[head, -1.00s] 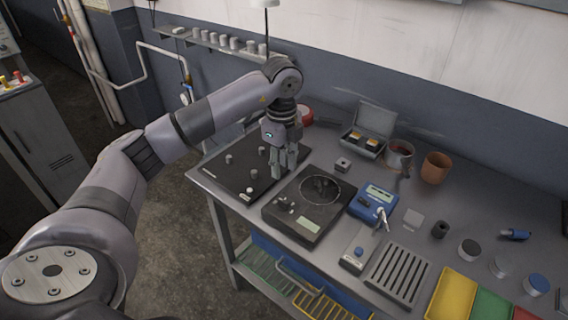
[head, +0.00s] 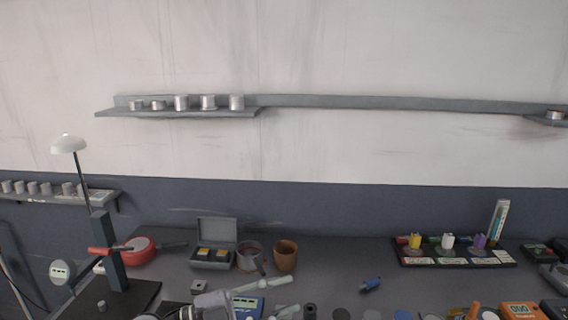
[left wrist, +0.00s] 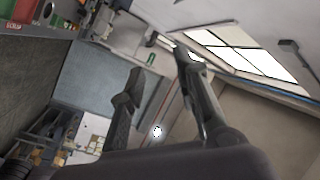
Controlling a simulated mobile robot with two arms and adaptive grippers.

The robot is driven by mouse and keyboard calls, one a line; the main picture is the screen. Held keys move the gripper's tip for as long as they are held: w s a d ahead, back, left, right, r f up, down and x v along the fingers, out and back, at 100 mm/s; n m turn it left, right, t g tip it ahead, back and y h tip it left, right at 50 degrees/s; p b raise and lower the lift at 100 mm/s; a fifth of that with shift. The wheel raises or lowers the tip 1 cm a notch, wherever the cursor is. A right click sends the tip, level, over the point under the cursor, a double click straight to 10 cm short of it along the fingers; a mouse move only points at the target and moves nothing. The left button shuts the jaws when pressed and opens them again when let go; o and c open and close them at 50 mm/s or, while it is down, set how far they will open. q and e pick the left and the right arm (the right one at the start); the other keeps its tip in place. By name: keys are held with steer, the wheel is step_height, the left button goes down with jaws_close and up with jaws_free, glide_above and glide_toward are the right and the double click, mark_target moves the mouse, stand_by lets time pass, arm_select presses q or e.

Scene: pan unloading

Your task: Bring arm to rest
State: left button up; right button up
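My left gripper (head: 290,296) shows at the bottom of the head view, its pale fingers pointing right, in front of the bench (head: 335,262). The rest of my left arm is cut off by the bottom edge. In the left wrist view my left gripper's two dark fingers (left wrist: 160,62) stand apart, with nothing between them. Beyond them are the room, a bright window and the ceiling. My right gripper is in neither view.
A red pan (head: 140,251), a grey open case (head: 215,246), a brown pot (head: 285,255) and a blue tool (head: 371,284) are on the bench. A black rack (head: 455,258) stands at right. A wall shelf (head: 350,102) holds several small cylinders. Bare bench lies around the centre.

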arm_select(q)
steer(key=w+a+n+t+y, duration=0.4)
steer(key=a+n+t+y, duration=0.65)
steer(key=n+t, duration=0.45)
steer(key=s+a+f+n+g+y, duration=0.25)
steer(key=a+f+n+y, duration=0.2)
steer(key=f, duration=0.25)
steer(key=s+a+f+n+g+y, duration=0.25)
steer(key=a+f+g+y, duration=0.2)
steer(key=f, duration=0.25)
steer(key=s+f+g+h, duration=0.1)
steer(key=s+f+g, duration=0.5)
steer(key=s, duration=0.5)
steer(key=s+f+g+h, duration=0.1)
steer(key=s+f+g, duration=0.4)
steer(key=s+f, duration=0.55)
step_height(320, 180, down, 24)
steer(key=s+m+b, duration=0.1)
steer(key=s, duration=0.1)
steer(key=s+a+f+g+b, duration=0.1)
steer(key=s+a+f+g, duration=0.1)
steer(key=s+f, duration=1.5)
steer(key=shift+a+f+y, duration=0.35)
steer(key=shift+a+f, duration=0.25)
steer(key=shift+f, duration=0.35)
